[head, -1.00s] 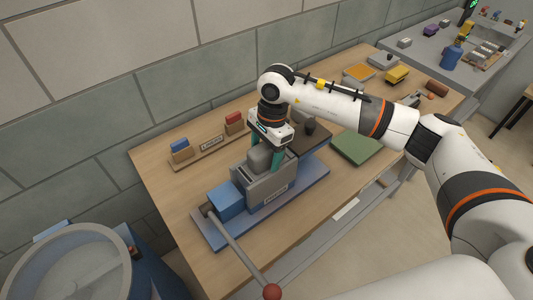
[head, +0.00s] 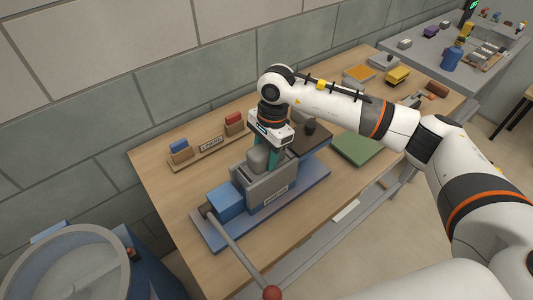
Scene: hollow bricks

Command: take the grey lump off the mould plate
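A rounded grey lump (head: 257,161) sits at the top of the grey mould box (head: 277,185), which stands on a long blue base (head: 245,220). My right gripper (head: 266,155) points down over the mould, with its teal fingers by the lump. One finger shows at the lump's right and the other is mostly hidden behind it. I cannot tell whether the fingers touch the lump or are closed on it. My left gripper is not in view.
A blue block (head: 225,201) and a lever with a red knob (head: 271,293) are at the mould's left. A round drum (head: 75,270) stands front left.

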